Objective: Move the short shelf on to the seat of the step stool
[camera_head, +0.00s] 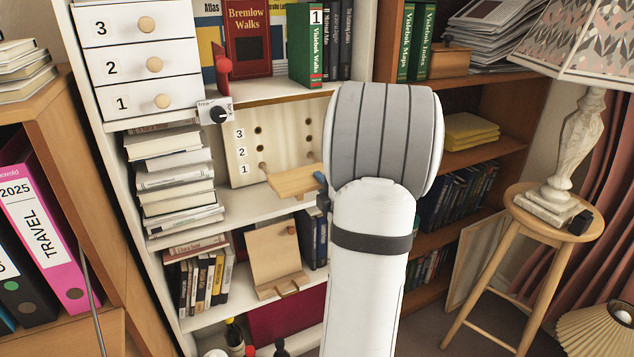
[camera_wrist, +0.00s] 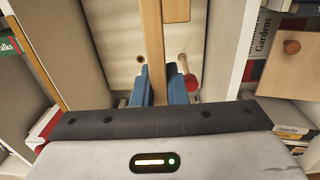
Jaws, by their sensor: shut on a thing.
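The short shelf (camera_head: 295,181) is a small light-wood board in front of the pale peg panel (camera_head: 247,150), near the row marked 1. My gripper (camera_head: 320,180) is mostly hidden behind my white arm; a blue fingertip shows at the board's right end. In the wrist view, the blue fingers of my gripper (camera_wrist: 161,86) are shut on the short shelf (camera_wrist: 152,45), seen edge-on. I cannot tell whether it rests on pegs. A round wooden stool (camera_head: 523,207) stands at the right; I cannot tell whether it is the step stool. No other stool is clearly visible.
The stool's top holds a lamp (camera_head: 575,140) and a small black object (camera_head: 580,222). Book stacks (camera_head: 178,180) stand left of the panel. A tilted wooden board (camera_head: 275,252) with a knob stands below. White bookcase walls (camera_wrist: 232,45) closely flank my gripper.

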